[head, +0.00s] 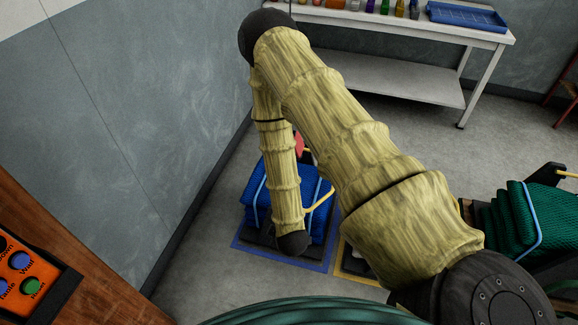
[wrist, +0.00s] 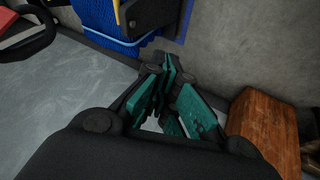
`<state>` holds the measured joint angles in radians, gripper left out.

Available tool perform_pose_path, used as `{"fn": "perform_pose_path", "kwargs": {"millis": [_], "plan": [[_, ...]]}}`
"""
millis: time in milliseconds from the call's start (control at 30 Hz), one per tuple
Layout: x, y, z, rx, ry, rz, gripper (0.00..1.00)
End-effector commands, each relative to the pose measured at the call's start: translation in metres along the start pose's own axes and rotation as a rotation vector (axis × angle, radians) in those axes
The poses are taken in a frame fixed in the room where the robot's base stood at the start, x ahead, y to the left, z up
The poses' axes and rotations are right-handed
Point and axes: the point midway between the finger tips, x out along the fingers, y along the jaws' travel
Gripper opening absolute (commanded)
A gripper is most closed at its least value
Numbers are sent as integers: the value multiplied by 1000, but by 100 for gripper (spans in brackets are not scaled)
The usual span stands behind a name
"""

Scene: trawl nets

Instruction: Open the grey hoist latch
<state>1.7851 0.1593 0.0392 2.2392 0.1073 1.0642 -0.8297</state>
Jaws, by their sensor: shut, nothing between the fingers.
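My gripper (wrist: 165,75) shows in the wrist view with its green-padded fingers closed together and nothing between them. In the head view my arm folds over and down in front of a blue net bundle, and I cannot make out the gripper there. I cannot clearly pick out the grey hoist latch in either view. A dark curved loop (wrist: 28,38) with a red part beside it is at the top left of the wrist view, apart from the fingers; I cannot tell what it is.
The blue net bundle (head: 259,195) sits on a blue-edged floor mat by the wall (head: 150,110). A green net bundle (head: 545,215) is at right. A white table (head: 400,28) stands behind. An orange button panel (head: 22,275) is on brown wood at lower left.

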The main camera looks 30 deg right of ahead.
Motion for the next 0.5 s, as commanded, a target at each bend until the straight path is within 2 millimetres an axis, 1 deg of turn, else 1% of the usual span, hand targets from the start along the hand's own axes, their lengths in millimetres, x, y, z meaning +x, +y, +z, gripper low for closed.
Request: {"fn": "perform_pose_path", "kwargs": {"millis": [33,100,167,200,267,300,400,500], "plan": [[28,10,-4,-55,34,55,0],[50,31,-16,-149,72,138,0],[67,49,-26,-230,95,214,0],[77,62,-31,-282,105,266,0],[92,81,-39,-362,113,348,0],[101,94,-44,-414,112,404,0],[119,126,-54,-541,92,543,0],[132,158,-63,-654,49,674,0]]}}
